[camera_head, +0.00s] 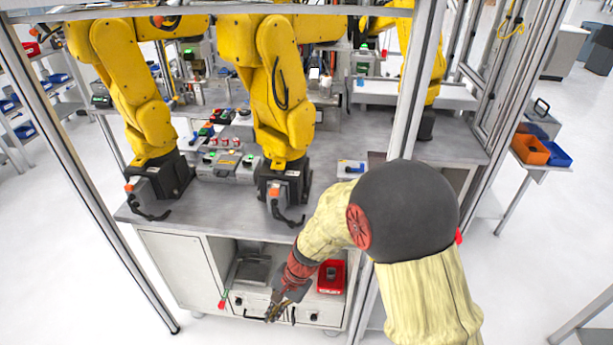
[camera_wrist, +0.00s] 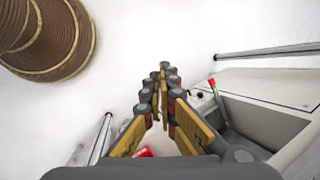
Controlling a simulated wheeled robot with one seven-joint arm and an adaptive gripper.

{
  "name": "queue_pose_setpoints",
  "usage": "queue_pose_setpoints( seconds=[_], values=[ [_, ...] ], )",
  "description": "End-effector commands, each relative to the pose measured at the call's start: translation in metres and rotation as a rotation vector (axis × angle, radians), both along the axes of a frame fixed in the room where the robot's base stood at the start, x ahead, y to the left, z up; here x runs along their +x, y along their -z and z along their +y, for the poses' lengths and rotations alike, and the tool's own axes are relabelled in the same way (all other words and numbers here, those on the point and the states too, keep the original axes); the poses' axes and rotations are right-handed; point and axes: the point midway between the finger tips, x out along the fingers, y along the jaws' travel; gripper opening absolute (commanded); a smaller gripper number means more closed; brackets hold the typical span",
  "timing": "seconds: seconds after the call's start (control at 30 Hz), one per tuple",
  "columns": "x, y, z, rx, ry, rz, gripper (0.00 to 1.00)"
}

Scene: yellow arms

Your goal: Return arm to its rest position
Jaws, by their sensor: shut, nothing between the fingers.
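My arm comes in from the lower right of the head view, with a cream sleeve and a dark round joint, and reaches down to the left. My gripper (camera_head: 279,310) hangs low in front of the workbench cabinet (camera_head: 172,262). In the wrist view my gripper (camera_wrist: 163,75) has its fingers together at the tips, with nothing between them. The cabinet's pale side also shows in the wrist view (camera_wrist: 270,88), to the right of the fingers.
A red bin (camera_head: 331,276) sits in the cabinet's open bay, near my forearm. Frame posts (camera_head: 85,180) stand on both sides. Yellow arms (camera_head: 280,95) stand on the bench. Orange (camera_head: 530,149) and blue (camera_head: 556,154) bins are at right. White floor is clear at left.

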Motion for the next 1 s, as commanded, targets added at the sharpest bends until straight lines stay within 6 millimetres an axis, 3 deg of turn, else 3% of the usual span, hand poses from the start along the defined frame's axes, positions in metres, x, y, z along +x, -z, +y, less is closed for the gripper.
queue_pose_setpoints(
  seconds=[0.03, 0.1, 0.4, 0.7, 0.9, 1.0],
  values=[
    [-0.006, -0.023, -0.014, -0.002, -0.063, -0.032, 0.00],
    [-0.017, -0.049, -0.034, -0.014, -0.159, -0.071, 0.00],
    [-0.065, -0.140, -0.127, -0.115, -0.462, -0.228, 0.00],
    [-0.110, -0.208, -0.212, -0.276, -0.575, -0.384, 0.00],
    [-0.132, -0.248, -0.251, -0.379, -0.540, -0.522, 0.00],
    [-0.139, -0.269, -0.262, -0.407, -0.496, -0.597, 0.00]
  ],
)
